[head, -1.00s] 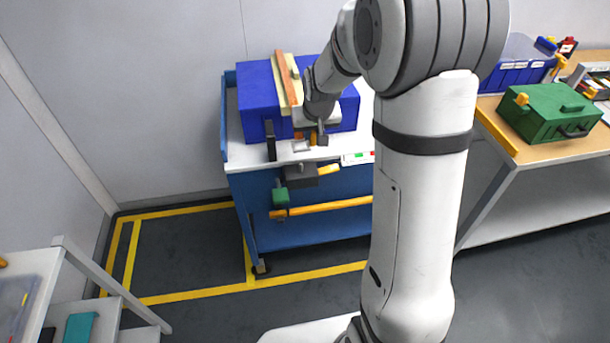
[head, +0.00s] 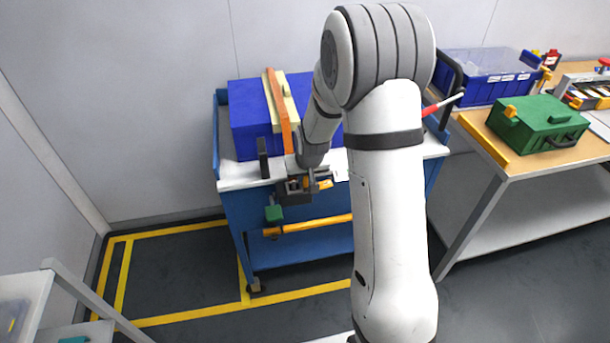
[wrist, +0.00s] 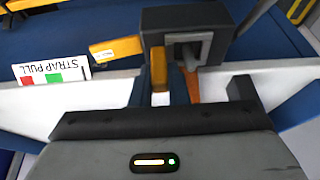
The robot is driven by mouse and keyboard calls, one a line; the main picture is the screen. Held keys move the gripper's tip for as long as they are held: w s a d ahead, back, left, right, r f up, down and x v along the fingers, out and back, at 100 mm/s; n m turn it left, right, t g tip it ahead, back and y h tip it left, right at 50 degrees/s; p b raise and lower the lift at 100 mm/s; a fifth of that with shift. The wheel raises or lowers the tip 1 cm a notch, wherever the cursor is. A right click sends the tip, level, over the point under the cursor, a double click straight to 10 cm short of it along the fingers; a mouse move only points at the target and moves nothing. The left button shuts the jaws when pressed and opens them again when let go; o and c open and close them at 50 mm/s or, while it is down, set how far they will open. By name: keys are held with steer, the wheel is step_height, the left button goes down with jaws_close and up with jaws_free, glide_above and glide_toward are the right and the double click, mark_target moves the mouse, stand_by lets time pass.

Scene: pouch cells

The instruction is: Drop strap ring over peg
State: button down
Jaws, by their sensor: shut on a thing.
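An orange strap (head: 279,112) runs down the front of the blue box (head: 249,112) on the cart. Its end shows in the wrist view (wrist: 191,86), running to a dark block (wrist: 219,49) with a light grey frame, seemingly the strap ring (wrist: 185,38), at its opening. My gripper (head: 294,184) is at the cart's front edge, at the dark block, shut on the ring; its fingertips are hard to make out. The peg is not clearly visible, and I cannot tell whether the ring is around it. A yellow lever (wrist: 116,47) sticks out left of the block.
A white "STRAP PULL" label (wrist: 50,71) is on the cart front. A green block (head: 274,213) and a yellow bar (head: 308,225) are below the gripper. A bench with a green case (head: 538,123) and blue bin (head: 487,78) stands right. Yellow-marked floor is clear at left.

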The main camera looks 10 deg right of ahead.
steer(key=c, duration=1.7)
jaws_free()
steer(key=shift+f, duration=0.15)
steer(key=shift+s+r, duration=0.1)
steer(key=shift+r, duration=0.45)
steer(key=v, duration=1)
steer(key=s+r, duration=0.2)
steer(key=s, duration=0.6)
steer(key=s+r+g, duration=0.1)
steer(key=s+r, duration=0.2)
steer(key=s, duration=0.5)
steer(key=s+r+g, duration=0.1)
steer(key=s+r, duration=0.2)
steer(key=s, duration=0.5)
steer(key=shift+s+r, duration=0.1)
steer(key=shift+r+p, duration=0.1)
steer(key=shift+p, duration=0.25)
